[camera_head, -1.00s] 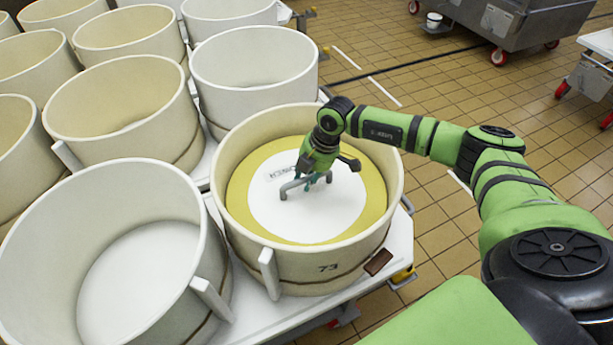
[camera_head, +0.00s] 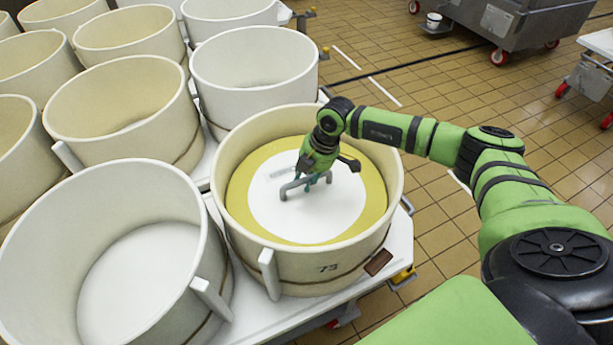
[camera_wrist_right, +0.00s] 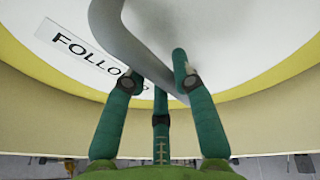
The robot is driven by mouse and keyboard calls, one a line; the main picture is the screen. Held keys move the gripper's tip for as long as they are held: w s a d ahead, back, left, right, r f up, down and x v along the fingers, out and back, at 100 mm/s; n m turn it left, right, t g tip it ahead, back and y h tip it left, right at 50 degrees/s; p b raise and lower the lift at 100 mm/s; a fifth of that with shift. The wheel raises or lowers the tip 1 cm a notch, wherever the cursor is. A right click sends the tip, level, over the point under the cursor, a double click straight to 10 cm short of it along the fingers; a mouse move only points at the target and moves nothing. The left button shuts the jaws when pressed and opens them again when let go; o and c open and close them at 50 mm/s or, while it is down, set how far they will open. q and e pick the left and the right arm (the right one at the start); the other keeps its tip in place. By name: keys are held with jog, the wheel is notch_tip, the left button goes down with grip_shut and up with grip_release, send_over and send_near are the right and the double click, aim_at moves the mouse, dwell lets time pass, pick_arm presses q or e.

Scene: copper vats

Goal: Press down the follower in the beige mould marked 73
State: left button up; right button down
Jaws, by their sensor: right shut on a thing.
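My right gripper (camera_head: 318,180) is inside the mould, pointing down, and is shut on the follower's grey handle (camera_head: 296,187). In the right wrist view the green fingers (camera_wrist_right: 160,82) straddle the handle (camera_wrist_right: 128,48), beside a label reading "FOLLO", its end hidden by a finger. My left gripper is out of view.
Several other beige and white moulds stand close by; an empty one (camera_head: 20,262) is directly left and a white one (camera_head: 255,120) is behind. They stand on a white table (camera_head: 402,240). Tiled floor (camera_head: 440,210) is open to the right, with a grey cart (camera_head: 510,35) farther back.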

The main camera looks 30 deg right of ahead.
jog(key=shift+s+a+f, duration=0.15)
jog(key=shift+s+f, duration=0.1)
jog(key=shift+f, duration=0.1)
jog(key=c, duration=1.2)
grip_release()
jog(key=shift+c, duration=0.2)
jog(key=o, duration=0.3)
jog(key=shift+w, duration=0.1)
jog(key=shift+w+r, duration=0.1)
jog(key=shift+r, duration=0.05)
